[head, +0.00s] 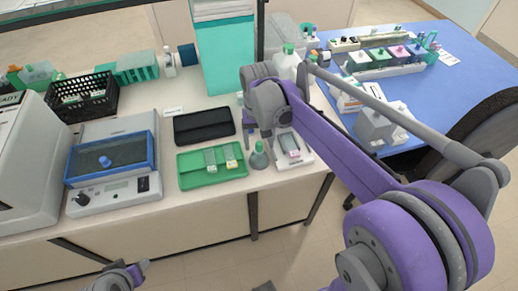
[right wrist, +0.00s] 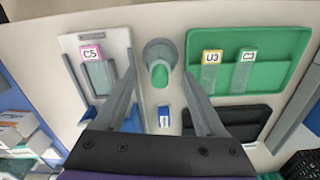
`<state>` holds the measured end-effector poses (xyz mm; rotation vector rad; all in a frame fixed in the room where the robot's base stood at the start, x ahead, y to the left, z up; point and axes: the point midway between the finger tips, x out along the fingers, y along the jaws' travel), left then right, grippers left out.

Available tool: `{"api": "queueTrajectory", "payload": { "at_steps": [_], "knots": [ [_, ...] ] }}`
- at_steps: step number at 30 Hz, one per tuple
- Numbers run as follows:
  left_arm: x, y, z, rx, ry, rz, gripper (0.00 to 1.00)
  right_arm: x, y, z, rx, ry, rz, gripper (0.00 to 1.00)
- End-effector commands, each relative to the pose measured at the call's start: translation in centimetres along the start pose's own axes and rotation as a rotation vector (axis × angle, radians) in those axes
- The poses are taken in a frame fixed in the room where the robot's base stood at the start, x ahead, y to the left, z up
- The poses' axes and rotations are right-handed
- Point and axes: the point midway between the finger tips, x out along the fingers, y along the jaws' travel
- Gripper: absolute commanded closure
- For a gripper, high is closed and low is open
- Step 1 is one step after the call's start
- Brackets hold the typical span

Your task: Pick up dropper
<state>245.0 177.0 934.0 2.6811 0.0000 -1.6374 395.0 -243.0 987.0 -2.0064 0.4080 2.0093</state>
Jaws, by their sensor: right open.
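The dropper (right wrist: 158,62) is a round grey bottle with a green tip, seen from above in the right wrist view. In the head view the dropper (head: 259,158) stands upright on the bench, right of the green slide tray. My right gripper (right wrist: 159,76) is open, its two fingers apart on either side of the dropper in the picture. I cannot tell whether they touch it. In the head view the right gripper is just above the dropper, partly hidden by its wrist. My left gripper (head: 138,270) is low at the left, in front of the bench, its jaw opening unclear.
The green tray (right wrist: 284,42) holds slides labelled U3 and C3. A pale holder (right wrist: 119,42) bears slide C5 on the dropper's other side. A black case (head: 203,125) lies behind the green tray. A white-green bottle (head: 285,62) stands farther back. A blue-lidded device (head: 110,161) is left.

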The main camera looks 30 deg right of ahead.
Motion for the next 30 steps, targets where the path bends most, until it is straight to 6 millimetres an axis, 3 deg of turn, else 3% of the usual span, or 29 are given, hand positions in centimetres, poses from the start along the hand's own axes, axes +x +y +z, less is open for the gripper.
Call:
{"api": "queueTrajectory", "payload": {
  "at_steps": [4, 12, 24, 30],
  "knots": [
    [0.1, 0.0, 0.1, 0.000, -0.001, 0.000, 0.50, 1.7, 0.0, 0.0, 0.000, 0.000, 0.000, 0.28],
    [0.1, 0.0, 0.1, 0.000, -0.001, 0.000, 0.50, 1.9, 0.0, 0.0, 0.000, 0.000, 0.000, 0.28],
    [0.1, 0.0, 0.1, 0.000, -0.001, 0.000, 0.50, 1.9, 0.0, 0.0, 0.000, 0.000, 0.000, 1.00],
    [0.1, 0.0, 0.1, 0.000, -0.001, 0.000, 0.50, 1.9, 0.0, 0.0, 0.000, 0.000, 0.000, 1.00]
  ]
}}
